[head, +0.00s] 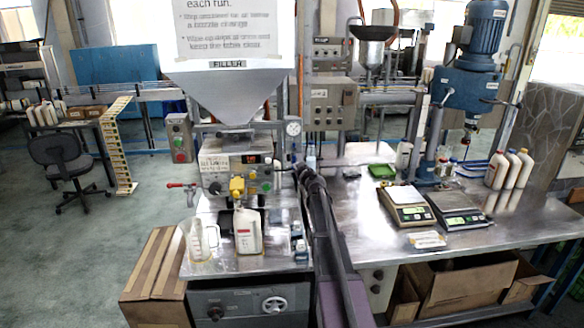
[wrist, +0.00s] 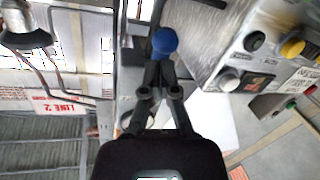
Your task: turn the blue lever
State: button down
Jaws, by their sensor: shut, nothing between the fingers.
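The blue lever's round knob (wrist: 164,41) shows in the upper middle of the wrist view, just beyond my fingertips. My gripper (wrist: 160,75) points at it with its fingers together and nothing between them. I cannot tell whether the fingertips touch the knob. In the head view my gripper (head: 298,168) is at the right side of the filler's control box (head: 232,170), and the arm reaches up from the bottom. I cannot make out the blue knob in the head view; my gripper or arm may hide it.
A white bottle (head: 248,232) stands below the filler's yellow nozzle part (head: 237,187), with a clear jug (head: 200,240) to its left. A pressure gauge (head: 293,128) is just above my gripper. Scales (head: 405,205) stand on the right bench.

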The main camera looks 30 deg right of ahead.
jog(key=shift+s+a+f, duration=0.1)
jog(key=shift+s+a, duration=0.05)
jog(key=shift+a+f+n, duration=0.2)
jog(key=shift+a+n, duration=0.05)
jog(key=shift+n, duration=0.05)
jog(key=shift+a, duration=0.1)
